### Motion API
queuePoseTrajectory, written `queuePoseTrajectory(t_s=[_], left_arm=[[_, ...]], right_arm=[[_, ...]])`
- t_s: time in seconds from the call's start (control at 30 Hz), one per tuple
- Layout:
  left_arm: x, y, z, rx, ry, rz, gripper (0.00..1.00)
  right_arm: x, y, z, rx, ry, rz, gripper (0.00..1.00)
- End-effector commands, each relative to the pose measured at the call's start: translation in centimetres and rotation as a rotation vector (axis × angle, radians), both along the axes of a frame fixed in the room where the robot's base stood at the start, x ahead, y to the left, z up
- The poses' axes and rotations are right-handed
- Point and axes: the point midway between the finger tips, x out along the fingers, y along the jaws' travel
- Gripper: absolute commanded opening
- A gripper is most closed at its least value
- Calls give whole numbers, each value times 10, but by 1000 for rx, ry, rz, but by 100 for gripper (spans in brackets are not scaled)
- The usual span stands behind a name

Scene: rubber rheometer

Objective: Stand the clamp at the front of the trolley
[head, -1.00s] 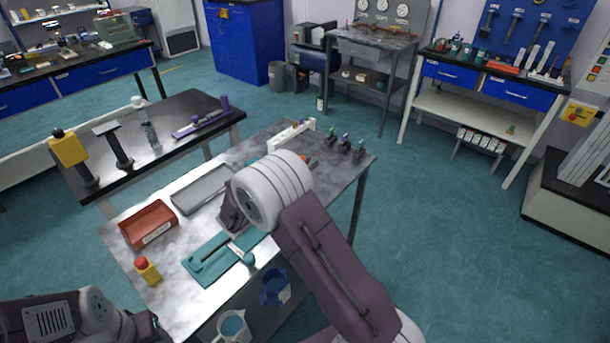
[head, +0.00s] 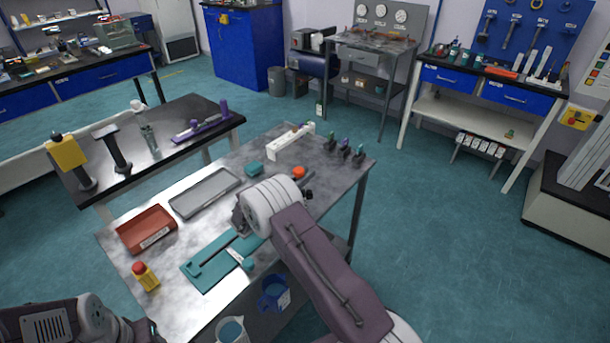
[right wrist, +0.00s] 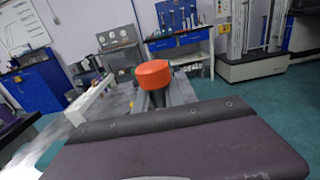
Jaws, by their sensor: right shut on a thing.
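The thing I take for the clamp has a round orange-red knob (head: 299,172) over a dark stem. Its knob also shows in the right wrist view (right wrist: 153,74). My right gripper (right wrist: 156,98) is shut on it, above the right part of the grey metal trolley top (head: 185,285). My wrist hides most of the clamp and the fingers in the head view, so I cannot tell its height over the top. My left arm is at the lower left, and its gripper (head: 150,328) is mostly cut off, so its opening is unclear.
On the trolley are a red tray (head: 147,230), a grey tray (head: 204,192), a teal fixture (head: 212,262), a yellow bottle with a red cap (head: 145,276), a teal block (head: 253,168), a white rack (head: 290,141) and small tools (head: 344,145). Jugs (head: 274,293) are below.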

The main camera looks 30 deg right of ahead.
Motion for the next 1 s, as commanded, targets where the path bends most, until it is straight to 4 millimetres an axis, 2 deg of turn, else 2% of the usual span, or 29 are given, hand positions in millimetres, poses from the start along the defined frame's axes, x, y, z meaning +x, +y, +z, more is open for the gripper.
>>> queuePoseTrajectory(t_s=[0.13,0.17,0.23,0.63,0.77,1.0], left_arm=[[0,0,-3,0,0,0,55],[0,0,-3,0,0,0,55],[0,0,-2,0,0,0,55],[0,0,1,0,0,0,55],[0,0,-1,0,0,0,55],[0,0,-2,0,0,0,55]], right_arm=[[0,0,-3,-1,-2,0,0],[0,0,-4,0,0,0,16],[0,0,-3,0,0,0,36],[-1,3,1,0,0,1,36],[-8,22,1,-1,0,4,36],[-27,68,0,-1,1,5,36]])
